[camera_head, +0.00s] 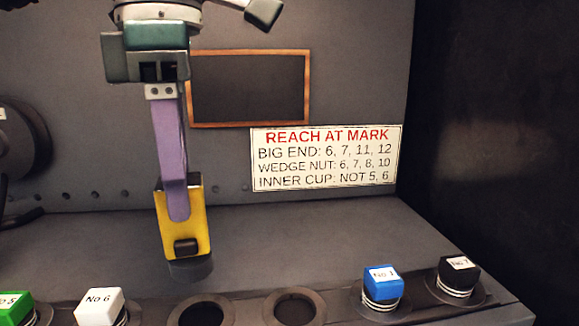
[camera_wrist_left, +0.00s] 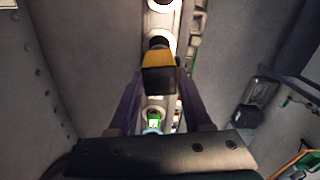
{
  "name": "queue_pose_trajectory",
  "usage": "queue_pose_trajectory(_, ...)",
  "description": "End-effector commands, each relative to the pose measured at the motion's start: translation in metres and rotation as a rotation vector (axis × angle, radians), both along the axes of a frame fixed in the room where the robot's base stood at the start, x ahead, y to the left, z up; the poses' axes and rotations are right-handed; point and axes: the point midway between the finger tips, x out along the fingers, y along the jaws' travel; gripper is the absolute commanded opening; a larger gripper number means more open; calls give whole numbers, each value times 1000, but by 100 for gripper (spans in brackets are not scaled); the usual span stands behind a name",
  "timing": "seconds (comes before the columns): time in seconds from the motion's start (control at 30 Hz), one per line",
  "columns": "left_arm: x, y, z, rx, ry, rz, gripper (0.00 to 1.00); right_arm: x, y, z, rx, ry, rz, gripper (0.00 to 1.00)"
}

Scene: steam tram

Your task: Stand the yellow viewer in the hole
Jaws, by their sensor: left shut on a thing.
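The yellow viewer (camera_head: 182,236) is a boxy piece with a dark lower end, held upright and slightly tilted above the ledge. My left gripper (camera_head: 178,212), with purple fingers, is shut on it from above. In the left wrist view the viewer (camera_wrist_left: 158,76) sits between the two fingers. Two empty round holes show in the ledge at the front of the head view: a left hole (camera_head: 203,313) and a right hole (camera_head: 295,309). The viewer's dark end is above and behind the left hole, apart from it. My right gripper is not in view.
A white block (camera_head: 99,306) and a green block (camera_head: 14,308) stand left of the holes. A blue block (camera_head: 382,283) and a black block (camera_head: 459,274) stand right. A sign (camera_head: 326,157) and framed dark panel (camera_head: 250,88) are on the back wall. A dark wall closes the right.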

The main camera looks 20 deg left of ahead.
Motion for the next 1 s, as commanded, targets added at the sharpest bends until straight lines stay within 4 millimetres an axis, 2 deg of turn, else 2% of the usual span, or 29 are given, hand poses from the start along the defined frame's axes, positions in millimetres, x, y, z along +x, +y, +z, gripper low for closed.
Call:
queue_pose_trajectory(0.37,0,0,-11,0,0,0,0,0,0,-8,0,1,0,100)
queue_pose_trajectory(1.0,0,0,-61,-1,-1,0,0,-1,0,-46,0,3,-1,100)
